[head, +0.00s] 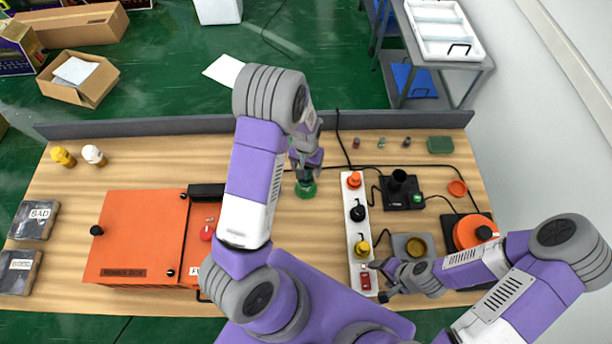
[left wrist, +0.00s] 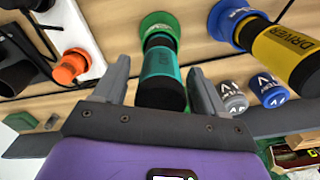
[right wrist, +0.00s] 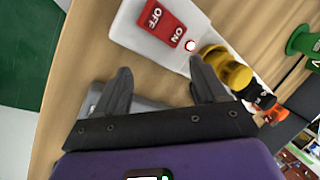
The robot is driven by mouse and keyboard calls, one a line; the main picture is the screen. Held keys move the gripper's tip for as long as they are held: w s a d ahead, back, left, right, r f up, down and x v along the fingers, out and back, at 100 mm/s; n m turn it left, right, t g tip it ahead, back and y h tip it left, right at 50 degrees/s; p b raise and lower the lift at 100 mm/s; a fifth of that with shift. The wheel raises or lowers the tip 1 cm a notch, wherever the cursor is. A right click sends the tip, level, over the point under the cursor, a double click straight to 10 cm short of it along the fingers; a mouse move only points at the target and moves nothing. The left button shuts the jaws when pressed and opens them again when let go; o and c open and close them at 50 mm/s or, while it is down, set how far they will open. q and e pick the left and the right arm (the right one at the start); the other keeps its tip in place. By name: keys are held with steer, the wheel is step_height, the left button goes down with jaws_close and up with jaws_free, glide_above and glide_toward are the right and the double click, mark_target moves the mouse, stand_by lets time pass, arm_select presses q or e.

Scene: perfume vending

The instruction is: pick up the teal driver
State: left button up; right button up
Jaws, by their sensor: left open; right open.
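The teal driver (left wrist: 160,72) has a black end and stands with its other end at a green round base (left wrist: 158,28). In the head view the green base (head: 306,191) shows on the table, while the driver is mostly hidden by my left gripper (head: 306,168). In the left wrist view my left gripper (left wrist: 160,88) is open, with one finger on each side of the driver; I cannot tell whether either touches it. My right gripper (head: 378,280) is open and empty near the red ON/OFF switch (right wrist: 167,22) at the table's front.
In the left wrist view a yellow driver (left wrist: 285,48) at a blue base (left wrist: 236,22) is close by. A white strip (head: 352,215) with coloured knobs lies right of the left gripper. An orange box (head: 140,235) fills the left of the table.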

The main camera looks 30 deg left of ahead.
arm_select(q)
steer(key=c, duration=1.1)
steer(key=shift+r, duration=0.3)
steer(key=shift+c, duration=1)
arm_select(e)
steer(key=shift+r, duration=0.2)
arm_select(q)
step_height(320, 180, up, 4)
steer(key=shift+w+f+p, duration=0.15)
steer(key=shift+f+p, duration=0.05)
steer(key=shift+p, duration=0.9)
arm_select(e)
steer(key=shift+r, duration=0.95)
arm_select(q)
step_height(320, 180, up, 6)
steer(key=shift+f, duration=0.1)
steer(key=o, duration=0.6)
steer(key=c, duration=0.5)
arm_select(e)
steer(key=shift+f, duration=0.1)
